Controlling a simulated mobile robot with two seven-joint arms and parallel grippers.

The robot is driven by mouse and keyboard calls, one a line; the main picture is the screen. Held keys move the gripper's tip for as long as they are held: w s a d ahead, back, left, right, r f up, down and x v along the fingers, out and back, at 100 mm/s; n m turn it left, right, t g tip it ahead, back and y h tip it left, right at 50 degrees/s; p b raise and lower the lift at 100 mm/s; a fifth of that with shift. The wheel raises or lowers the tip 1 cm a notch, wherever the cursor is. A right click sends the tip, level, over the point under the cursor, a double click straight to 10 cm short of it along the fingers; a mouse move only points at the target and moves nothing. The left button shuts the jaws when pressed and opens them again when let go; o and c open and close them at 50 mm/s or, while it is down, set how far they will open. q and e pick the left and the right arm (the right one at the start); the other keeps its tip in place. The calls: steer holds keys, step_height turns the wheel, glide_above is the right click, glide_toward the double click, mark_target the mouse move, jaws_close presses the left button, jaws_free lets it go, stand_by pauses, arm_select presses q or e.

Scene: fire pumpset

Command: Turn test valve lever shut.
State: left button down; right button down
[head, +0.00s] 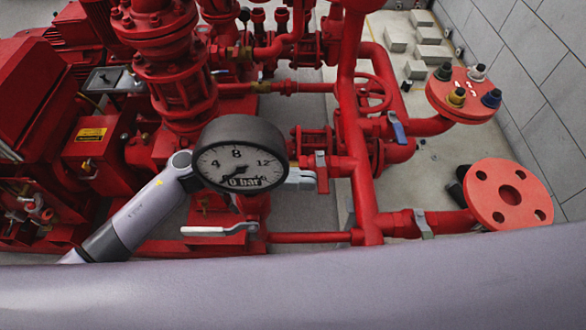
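Several valve levers show on the red pipework. A short red lever (322,174) hangs upright beside the pipe at the centre. A pale grey lever (218,230) lies level below the gauge, pointing left. A blue lever (397,130) sits on the right-hand pipe. No label shows which one is the test valve lever. My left arm comes in from the left and passes behind the gauge. My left gripper (305,180) shows partly to the right of the gauge, close to the red lever; I cannot tell whether it touches it, and its fingers are mostly hidden. My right gripper is out of view.
A round pressure gauge (238,155) reading near 0 bar stands in front of my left wrist and hides it. Red flanges (509,194) and a capped outlet head (462,95) stand at right. A red handwheel (372,94) is behind.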

arm_select(q)
steer(key=shift+s, duration=0.1)
steer(key=w+a, duration=0.1)
steer(key=a, duration=0.6)
steer(key=shift+w+b, duration=0.2)
steer(key=shift+b, duration=0.2)
